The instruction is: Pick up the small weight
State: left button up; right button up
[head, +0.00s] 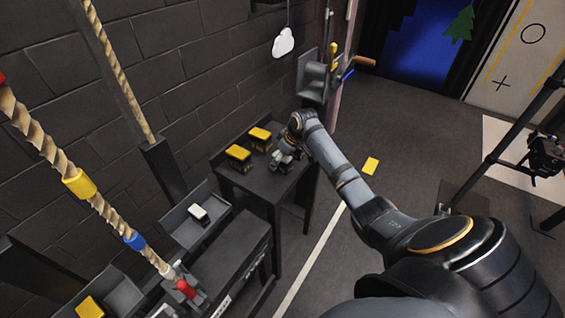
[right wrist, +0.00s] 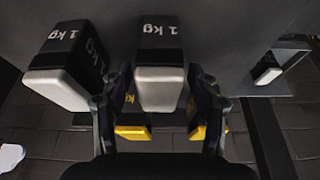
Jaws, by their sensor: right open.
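Two small black weights with pale end faces, marked 1 kg, show in the right wrist view: one at the left (right wrist: 62,68) and one in the middle (right wrist: 162,62). My right gripper (right wrist: 161,88) is open, with one finger on each side of the middle weight; I cannot tell whether they touch it. In the head view my right gripper (head: 288,152) is at the right part of a dark table (head: 262,187) and partly hides these weights. Two larger black weights with yellow tops, a nearer one (head: 238,157) and a farther one (head: 260,138), stand beside them. My left gripper is not in view.
A dark bench (head: 232,262) with a small white-topped block (head: 199,213) in a tray stands nearer, at the lower left. A rope (head: 95,205) with coloured bands hangs at the left. A brick wall is behind the table. Open floor (head: 400,150) lies to the right.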

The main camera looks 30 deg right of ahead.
jog(key=shift+w+a+f, duration=0.1)
jog(key=shift+w+f, duration=0.2)
jog(key=shift+f, duration=0.35)
jog(key=shift+w+f, duration=0.15)
jog(key=shift+f, duration=0.2)
jog(key=c, duration=0.4)
grip_shut()
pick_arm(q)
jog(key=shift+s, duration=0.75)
pick_arm(e)
jog(key=shift+r, duration=0.15)
